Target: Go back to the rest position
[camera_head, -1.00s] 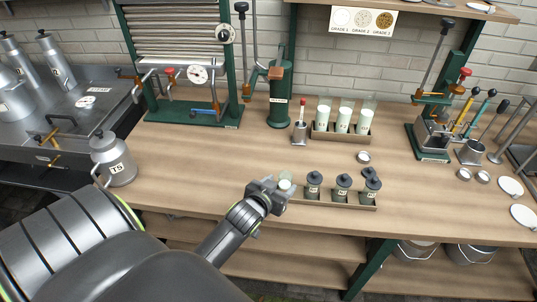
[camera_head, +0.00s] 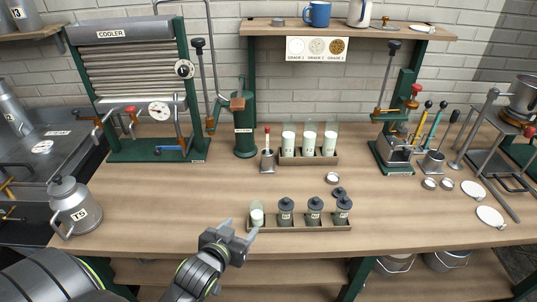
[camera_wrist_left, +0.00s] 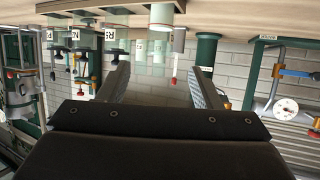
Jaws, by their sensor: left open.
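My left gripper (camera_head: 233,231) is open and empty in the head view, low at the front edge of the bench. It is just left of and in front of a small wooden rack (camera_head: 300,228). The rack holds a glass with white contents (camera_head: 257,214) at its left end and several dark-lidded canisters (camera_head: 315,210). In the left wrist view the two fingers of my left gripper (camera_wrist_left: 158,85) stand apart with nothing held between them; the view looks upside down. My right gripper is not in view.
A metal can marked T5 (camera_head: 75,207) stands at the bench's left end. A second rack with white-filled glasses (camera_head: 309,160) stands behind. A green cooler (camera_head: 143,85) and a green press (camera_head: 398,145) stand at the back. The bench middle (camera_head: 200,195) is clear.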

